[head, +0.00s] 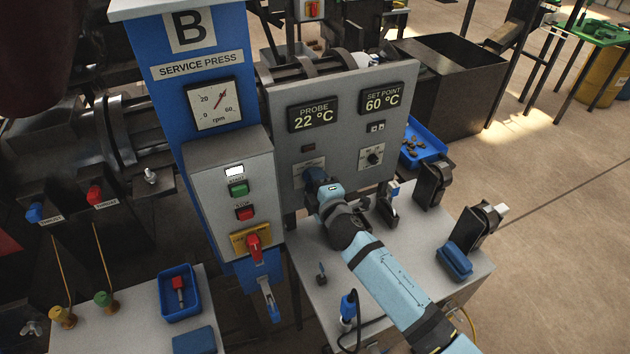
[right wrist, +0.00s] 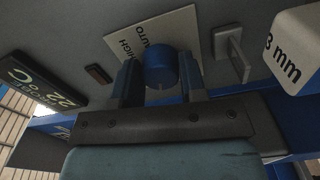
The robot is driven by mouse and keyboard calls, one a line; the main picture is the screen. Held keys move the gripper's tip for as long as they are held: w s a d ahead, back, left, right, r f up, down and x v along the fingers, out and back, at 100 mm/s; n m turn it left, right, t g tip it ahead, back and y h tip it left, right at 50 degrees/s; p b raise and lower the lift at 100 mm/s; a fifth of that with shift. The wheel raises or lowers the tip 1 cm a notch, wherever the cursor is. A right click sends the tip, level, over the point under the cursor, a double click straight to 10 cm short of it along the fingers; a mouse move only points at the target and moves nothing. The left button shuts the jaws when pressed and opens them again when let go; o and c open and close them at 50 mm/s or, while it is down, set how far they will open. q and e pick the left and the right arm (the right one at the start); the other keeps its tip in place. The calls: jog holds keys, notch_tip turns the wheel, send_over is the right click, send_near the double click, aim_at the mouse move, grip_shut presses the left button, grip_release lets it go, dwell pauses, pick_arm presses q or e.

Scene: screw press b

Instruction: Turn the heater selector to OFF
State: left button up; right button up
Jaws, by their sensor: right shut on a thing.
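The heater selector is a blue round knob (right wrist: 160,70) on a pale label plate (right wrist: 150,35) in the right wrist view. The plate reads HIGH and AUTO; the rest of it is hidden or unreadable. My right gripper (right wrist: 158,84) is shut on the knob, one finger on each side. In the head view my right gripper (head: 314,179) is at the lower left of the grey heater panel (head: 340,142) and hides the knob. Which setting the knob points to cannot be told. My left gripper is not in view.
The panel shows a probe display (head: 313,115) at 22 °C and a set point display (head: 382,98) at 60 °C. A small dial (head: 373,155) sits right of my gripper. The blue press column (head: 165,80) and its button box (head: 215,190) stand close on the left.

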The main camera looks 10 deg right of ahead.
jog(key=shift+n, duration=1)
jog(key=o, duration=0.9)
jog(key=shift+s+d+f, duration=0.1)
jog(key=shift+s, duration=0.4)
jog(key=s, duration=0.4)
jog(key=s+d+b, duration=0.1)
jog(key=s, duration=0.3)
jog(key=s+d, duration=0.1)
jog(key=s, duration=0.3)
jog(key=shift+s+d+b, duration=0.25)
jog(key=shift+s+b, duration=0.05)
jog(key=shift+b, duration=0.1)
